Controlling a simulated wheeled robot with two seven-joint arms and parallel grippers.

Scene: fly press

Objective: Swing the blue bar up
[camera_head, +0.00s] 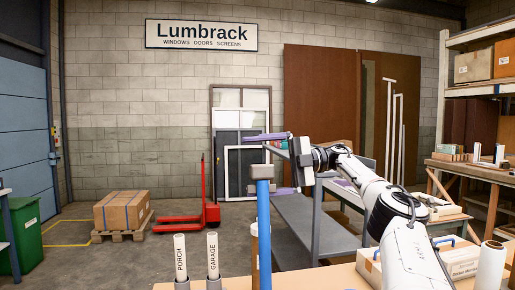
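The blue bar (264,235) stands upright near the middle of the view, with a grey block (261,171) on its top end. Its lower end runs out of the bottom of the picture. My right gripper (276,163) comes in from the right at the height of the grey block. Its two purple fingers are wide apart, one above the block and one lower, partly behind the bar. I cannot tell whether either finger touches the bar or block. My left gripper is not in view.
Two white tubes, marked PORCH (180,257) and GARAGE (213,255), stand left of the bar on the wooden bench (325,278). A grey cart (310,222) stands behind on the right. A red pallet truck (207,200) and a boxed pallet (122,211) stand farther back.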

